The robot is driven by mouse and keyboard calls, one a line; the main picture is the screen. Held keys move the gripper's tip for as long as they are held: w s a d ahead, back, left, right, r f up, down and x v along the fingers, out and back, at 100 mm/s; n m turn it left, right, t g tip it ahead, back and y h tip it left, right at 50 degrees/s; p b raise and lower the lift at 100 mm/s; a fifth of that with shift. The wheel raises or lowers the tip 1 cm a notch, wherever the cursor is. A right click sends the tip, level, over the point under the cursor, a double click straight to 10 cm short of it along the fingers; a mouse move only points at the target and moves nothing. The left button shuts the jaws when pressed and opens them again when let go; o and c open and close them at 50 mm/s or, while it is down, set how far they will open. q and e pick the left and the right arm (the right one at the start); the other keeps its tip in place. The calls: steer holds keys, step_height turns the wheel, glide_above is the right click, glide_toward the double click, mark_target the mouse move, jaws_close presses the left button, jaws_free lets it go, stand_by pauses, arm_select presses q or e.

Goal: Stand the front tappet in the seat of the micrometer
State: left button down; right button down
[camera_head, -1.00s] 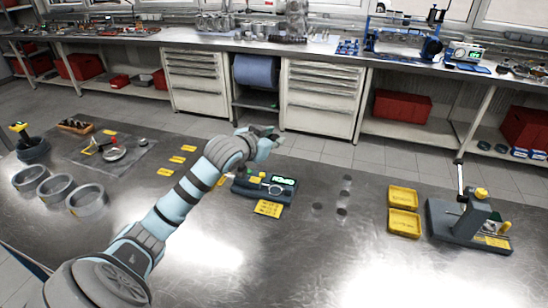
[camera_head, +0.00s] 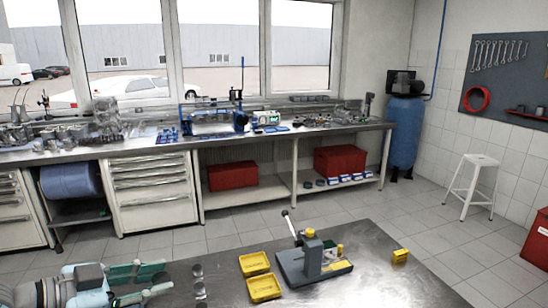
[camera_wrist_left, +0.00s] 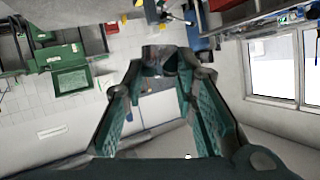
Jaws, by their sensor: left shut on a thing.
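My left gripper (camera_head: 162,280) comes in at the lower left of the head view, with its teal fingers pointing right over the table. In the left wrist view, a short dark metallic piece (camera_wrist_left: 161,62) that looks like a tappet is held between the fingertips. Two more small dark cylinders that look like tappets, an upper one (camera_head: 198,270) and a lower one (camera_head: 200,291), stand on the table just right of the gripper. My right gripper is not in view.
Two yellow trays, one farther (camera_head: 254,264) and one nearer (camera_head: 263,288), lie right of the cylinders. A grey press-like stand (camera_head: 314,262) with a lever is beside them. A small yellow block (camera_head: 400,256) sits farther right. The table's front right is bare.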

arm_select(q)
steer(key=s+d+f+m+g+h, duration=0.2)
steer(key=s+d+f, duration=0.2)
steer(key=s+f, duration=0.45)
steer(key=w+a+r+n+t+y, duration=0.2)
steer(key=w+a+r, duration=0.3)
steer(key=w, duration=0.2)
steer(key=w+a+r+n+t+y, duration=0.25)
steer(key=w+a+r, duration=0.25)
steer(key=w, duration=0.3)
steer(key=w+a+f+n+y, duration=0.2)
steer(key=a+f+n+y, duration=0.1)
steer(key=a, duration=0.4)
steer(key=w+a+f+n+t+y, duration=0.1)
steer(key=w+a+f+n+y, duration=0.1)
steer(key=a+n+y, duration=0.3)
steer(key=a+f+y, duration=0.1)
steer(key=a, duration=0.1)
steer(key=shift+w+a+f, duration=0.2)
steer(key=shift+a+f, duration=0.15)
